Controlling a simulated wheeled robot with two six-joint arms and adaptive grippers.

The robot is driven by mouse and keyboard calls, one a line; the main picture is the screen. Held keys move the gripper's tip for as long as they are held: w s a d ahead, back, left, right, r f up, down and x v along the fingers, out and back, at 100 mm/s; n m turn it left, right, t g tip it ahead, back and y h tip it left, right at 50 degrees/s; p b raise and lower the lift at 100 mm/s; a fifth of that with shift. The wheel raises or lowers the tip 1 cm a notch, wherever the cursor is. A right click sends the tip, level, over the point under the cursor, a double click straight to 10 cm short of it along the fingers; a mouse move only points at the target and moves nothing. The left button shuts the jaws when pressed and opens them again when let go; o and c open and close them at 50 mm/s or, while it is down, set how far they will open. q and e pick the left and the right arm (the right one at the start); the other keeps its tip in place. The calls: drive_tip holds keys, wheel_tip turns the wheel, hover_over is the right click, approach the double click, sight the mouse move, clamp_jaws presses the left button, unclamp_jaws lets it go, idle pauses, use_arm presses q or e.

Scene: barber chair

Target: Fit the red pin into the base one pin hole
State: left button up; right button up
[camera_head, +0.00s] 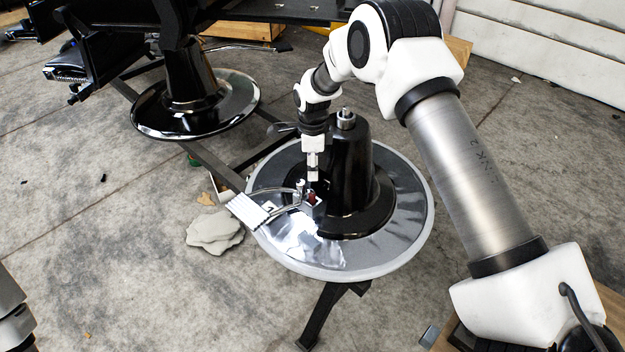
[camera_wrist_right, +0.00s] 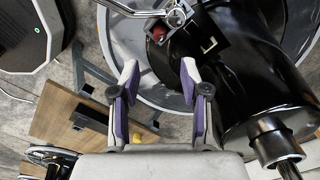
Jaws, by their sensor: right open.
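The chair base (camera_head: 405,228) is a wide grey-silver disc with a black column (camera_head: 350,170) rising from it. The red pin (camera_head: 311,197) shows as a small red spot at a metal bracket (camera_head: 317,209) beside the column. It also shows in the right wrist view as a red end (camera_wrist_right: 158,34) by the bracket. How deep it sits, and the hole itself, I cannot tell. My right gripper (camera_head: 313,178) points down just above the bracket. In the wrist view its two purple-padded fingers (camera_wrist_right: 160,74) are apart with nothing between them.
A foot lever with a ribbed metal pedal (camera_head: 250,210) curves out from the bracket. Flat grey stones (camera_head: 214,231) lie left of the disc. A second chair base (camera_head: 240,98) stands behind left. A wooden board (camera_wrist_right: 62,125) shows in the wrist view.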

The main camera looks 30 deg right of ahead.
drive_tip(key=s+a+f+n, duration=0.4)
drive_tip(key=s+f+n, duration=0.5)
drive_tip(key=s+f, duration=0.55)
drive_tip(key=s+a+f+n, duration=0.1)
drive_tip(key=s+f+n, duration=0.1)
drive_tip(key=s+n, duration=0.35)
drive_tip(key=s+a+f+n, duration=0.1)
drive_tip(key=s+f+n, duration=0.1)
drive_tip(key=s, duration=0.6)
drive_tip(key=s+r+n, duration=0.2)
drive_tip(key=s+n, duration=0.4)
drive_tip(key=s, duration=0.4)
wheel_tip(320, 180, up, 13)
drive_tip(key=p, duration=1.2)
drive_tip(key=shift+p, duration=0.4)
